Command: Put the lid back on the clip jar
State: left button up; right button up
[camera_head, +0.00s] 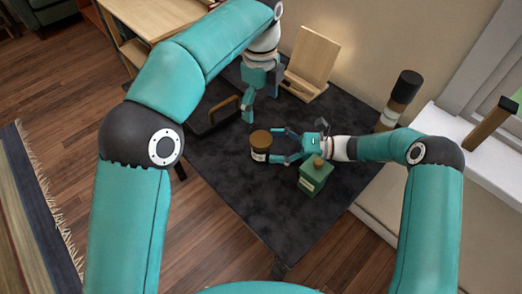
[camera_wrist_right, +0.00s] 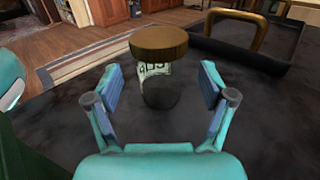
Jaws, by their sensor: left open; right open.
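The clip jar (camera_head: 259,156) is a small clear jar with a pale label, standing upright on the dark table mat. Its round brown lid (camera_head: 261,139) sits on top of it, and I cannot tell if it is fully seated. In the right wrist view the lid (camera_wrist_right: 159,42) is above the labelled jar (camera_wrist_right: 160,92), ahead of the fingers. My right gripper (camera_head: 279,145) is open, with its fingers pointing at the jar from the right; I see no contact. My left gripper (camera_head: 261,108) is open and empty, pointing down above and behind the jar.
A dark tray (camera_head: 202,126) with a wooden handle lies left of the jar. A wooden stand (camera_head: 312,60) and a dark-topped cylinder (camera_head: 401,95) are at the back. The mat's front is clear.

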jog(key=shift+d, duration=1.6)
